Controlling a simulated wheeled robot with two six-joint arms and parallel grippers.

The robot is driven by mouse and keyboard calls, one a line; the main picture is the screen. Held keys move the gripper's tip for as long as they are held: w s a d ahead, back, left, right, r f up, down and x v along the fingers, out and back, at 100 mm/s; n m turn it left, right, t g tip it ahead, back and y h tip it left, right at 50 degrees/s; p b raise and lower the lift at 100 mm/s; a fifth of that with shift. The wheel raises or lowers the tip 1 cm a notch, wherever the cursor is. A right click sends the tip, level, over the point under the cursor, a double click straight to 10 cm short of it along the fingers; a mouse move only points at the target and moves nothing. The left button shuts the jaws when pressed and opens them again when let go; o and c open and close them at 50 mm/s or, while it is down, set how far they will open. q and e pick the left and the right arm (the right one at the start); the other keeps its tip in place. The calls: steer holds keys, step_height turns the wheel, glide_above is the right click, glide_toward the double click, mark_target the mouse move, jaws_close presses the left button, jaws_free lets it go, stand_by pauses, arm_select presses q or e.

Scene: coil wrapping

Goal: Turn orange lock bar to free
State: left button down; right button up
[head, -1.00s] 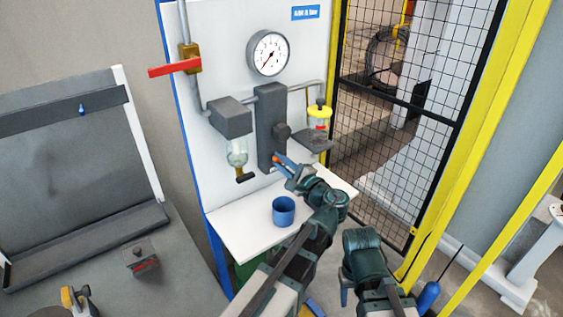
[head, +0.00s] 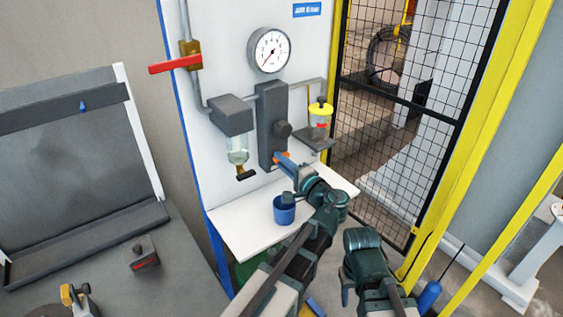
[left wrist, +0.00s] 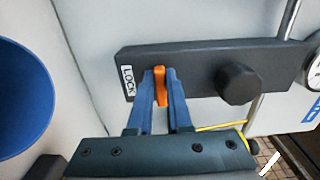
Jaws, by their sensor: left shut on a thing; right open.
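The orange lock bar (left wrist: 160,87) sits on the dark grey regulator block beside a white LOCK label (left wrist: 129,83). In the left wrist view it stands upright between the two blue fingers. My left gripper (left wrist: 160,80) is shut on it. In the head view the lock bar (head: 281,157) shows as a small orange patch at the block's lower end, partly hidden by the fingers of my left gripper (head: 284,161). My right gripper (head: 345,291) is low, near the bottom centre right, away from the panel, with its fingers mostly hidden.
The dark block (head: 267,120) carries a round black knob (head: 283,130). A blue cup (head: 284,214) stands on the white shelf (head: 235,232) below. A glass filter bowl (head: 237,150), a yellow-topped oiler (head: 320,110), a gauge (head: 269,50) and a red valve handle (head: 174,66) surround it.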

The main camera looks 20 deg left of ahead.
arm_select(q)
steer(key=c, duration=0.8)
jaws_free()
steer(key=shift+c, duration=0.2)
steer(key=shift+s, duration=0.1)
